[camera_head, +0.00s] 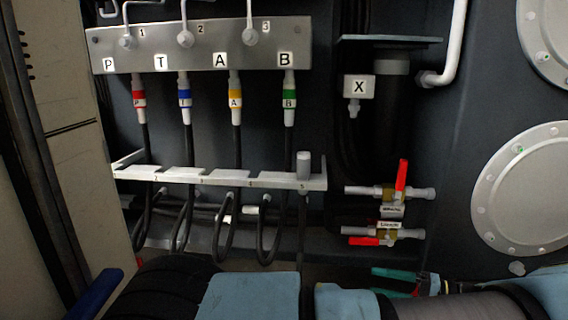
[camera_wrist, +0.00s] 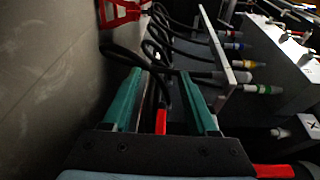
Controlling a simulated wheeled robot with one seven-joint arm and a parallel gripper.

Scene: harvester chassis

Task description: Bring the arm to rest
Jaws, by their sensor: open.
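My gripper (camera_head: 378,281) shows small at the bottom right of the head view, with teal fingers pointing left, below the two valves. In the wrist view my gripper (camera_wrist: 162,76) has its two teal fingers spread wide apart. No hose or connector is held between them. A narrow red piece (camera_wrist: 160,121) shows between the fingers; I cannot tell what it belongs to. My arm shows along the bottom of the head view, in light blue and dark segments.
A manifold plate (camera_head: 200,48) carries four hoses with red, blue, yellow and green connectors. Below is a slotted rack (camera_head: 222,179) with a grey plug at its right end. Two red-handled valves, upper (camera_head: 388,192) and lower (camera_head: 383,232), stand right. A pale wall (camera_head: 62,150) bounds the left.

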